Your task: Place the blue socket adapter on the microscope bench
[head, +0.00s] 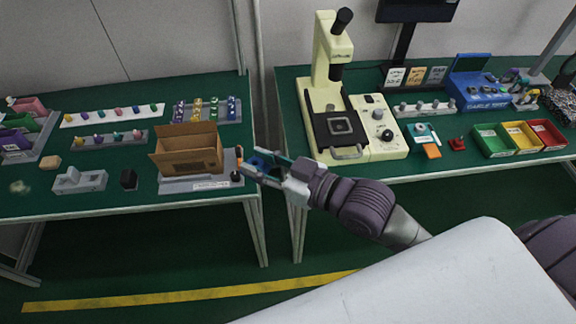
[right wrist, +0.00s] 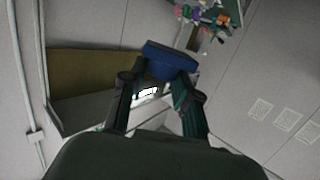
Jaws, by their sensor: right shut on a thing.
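My right gripper (head: 262,160) is shut on the blue socket adapter (head: 262,163). It is at the right edge of the left table, just right of the cardboard box. In the right wrist view the adapter (right wrist: 170,60) is a dark blue block held between the fingertips of the gripper (right wrist: 165,80). The microscope bench (head: 440,170) is the green-topped table on the right, with a cream microscope (head: 335,60) at its left end. My left gripper is not in view.
The left table (head: 110,200) holds an open cardboard box (head: 190,155) on a grey base, and racks of small coloured parts. The right bench also has green, yellow and red bins (head: 492,143), a blue cable tester (head: 470,88) and an orange card (head: 432,152). A gap separates the tables.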

